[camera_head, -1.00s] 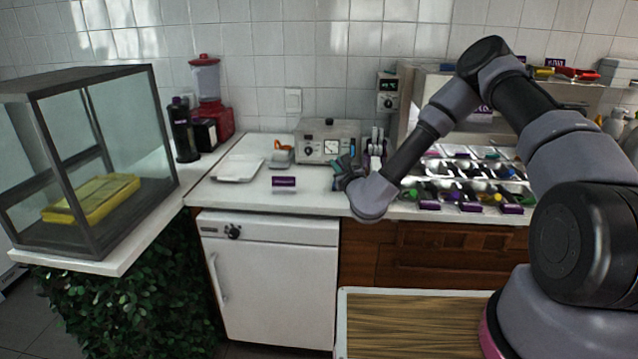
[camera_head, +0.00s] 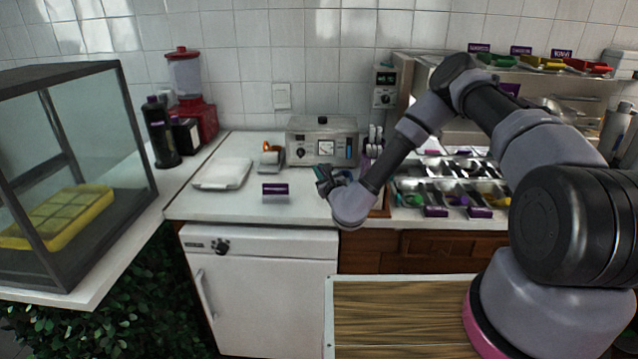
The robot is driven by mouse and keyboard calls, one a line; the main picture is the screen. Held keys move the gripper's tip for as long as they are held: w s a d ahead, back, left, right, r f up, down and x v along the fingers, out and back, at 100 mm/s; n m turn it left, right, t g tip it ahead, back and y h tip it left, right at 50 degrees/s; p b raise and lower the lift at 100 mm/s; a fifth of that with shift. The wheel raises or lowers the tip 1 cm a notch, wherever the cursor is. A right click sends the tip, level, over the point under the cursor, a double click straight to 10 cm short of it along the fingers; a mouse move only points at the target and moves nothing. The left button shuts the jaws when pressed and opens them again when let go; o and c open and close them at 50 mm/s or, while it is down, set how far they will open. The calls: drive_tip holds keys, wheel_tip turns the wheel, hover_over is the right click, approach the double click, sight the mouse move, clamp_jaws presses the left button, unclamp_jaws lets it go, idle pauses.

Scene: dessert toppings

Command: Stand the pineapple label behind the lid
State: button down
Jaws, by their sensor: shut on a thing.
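My gripper (camera_head: 323,181) is over the white counter, in front of the steel appliance. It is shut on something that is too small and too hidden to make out. A purple label (camera_head: 275,189) stands near the counter's front edge, to the left of my gripper and apart from it. Its print is too small to read. Green (camera_head: 498,60), yellow (camera_head: 541,63) and red (camera_head: 588,67) pieces, possibly lids, lie on the top shelf at the right. Purple labels stand behind them, and the one by the red piece (camera_head: 561,53) seems to read KIWI. I cannot tell which thing is the pineapple label.
A white tray (camera_head: 222,174) lies on the counter at the left. The steel appliance (camera_head: 322,142) stands at the back. Topping bins with purple labels (camera_head: 435,211) fill the counter at the right. A glass case (camera_head: 75,165) stands at the far left. A wooden board (camera_head: 400,320) is in front.

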drive_tip(key=shift+f, duration=2.05)
drive_tip(key=shift+s+f, duration=0.1)
drive_tip(key=shift+f, duration=0.05)
drive_tip(key=c, duration=0.9)
unclamp_jaws()
drive_tip(key=v, duration=1.2)
drive_tip(key=shift+r, duration=0.25)
